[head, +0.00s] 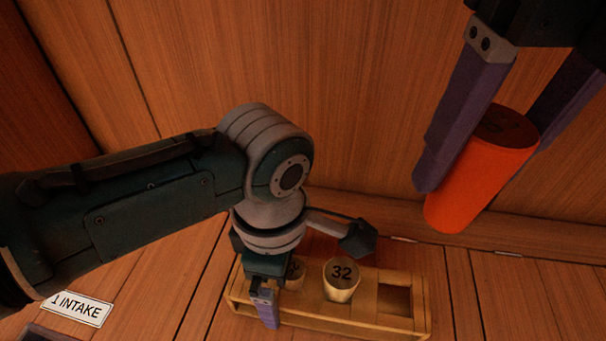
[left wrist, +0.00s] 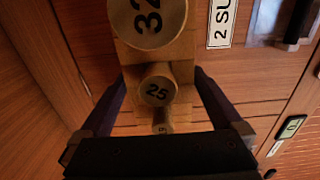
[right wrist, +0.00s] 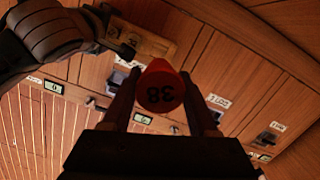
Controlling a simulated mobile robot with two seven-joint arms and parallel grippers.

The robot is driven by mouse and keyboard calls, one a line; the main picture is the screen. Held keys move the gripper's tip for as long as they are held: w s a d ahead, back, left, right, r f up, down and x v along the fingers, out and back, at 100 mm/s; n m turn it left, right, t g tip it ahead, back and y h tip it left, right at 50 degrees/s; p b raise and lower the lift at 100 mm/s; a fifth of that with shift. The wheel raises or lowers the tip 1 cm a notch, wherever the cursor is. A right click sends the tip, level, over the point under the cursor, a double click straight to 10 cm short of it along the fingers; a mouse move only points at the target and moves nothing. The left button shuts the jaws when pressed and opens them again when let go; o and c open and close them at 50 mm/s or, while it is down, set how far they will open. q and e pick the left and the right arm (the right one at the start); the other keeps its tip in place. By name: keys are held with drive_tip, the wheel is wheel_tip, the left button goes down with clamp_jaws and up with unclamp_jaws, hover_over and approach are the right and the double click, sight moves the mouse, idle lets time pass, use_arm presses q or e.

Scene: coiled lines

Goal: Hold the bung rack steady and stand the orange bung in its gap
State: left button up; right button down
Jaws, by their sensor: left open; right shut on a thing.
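The bung rack (head: 330,318) is a pale wooden block low in the head view. A pale bung marked 32 (head: 342,278) stands in it, with another pale bung (head: 295,272) partly hidden to its left; the square gap (head: 396,298) at the right end is empty. My left gripper (head: 264,306) is at the rack's left end. In the left wrist view its open fingers lie on either side of the rack (left wrist: 183,50); contact cannot be told. My right gripper (head: 484,165) is shut on the orange bung (head: 478,175), marked 38 in the right wrist view (right wrist: 160,88), held above and right of the rack.
A label reading 1 INTAKE (head: 77,307) lies on the wood at lower left. A wooden wall stands behind the rack. Further labels, such as one (right wrist: 218,101), and small displays (right wrist: 142,118) show in the right wrist view. Open air lies between bung and gap.

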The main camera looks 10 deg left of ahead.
use_arm(q)
drive_tip(key=c, duration=1.3)
use_arm(e)
wheel_tip(320, 180, down, 15)
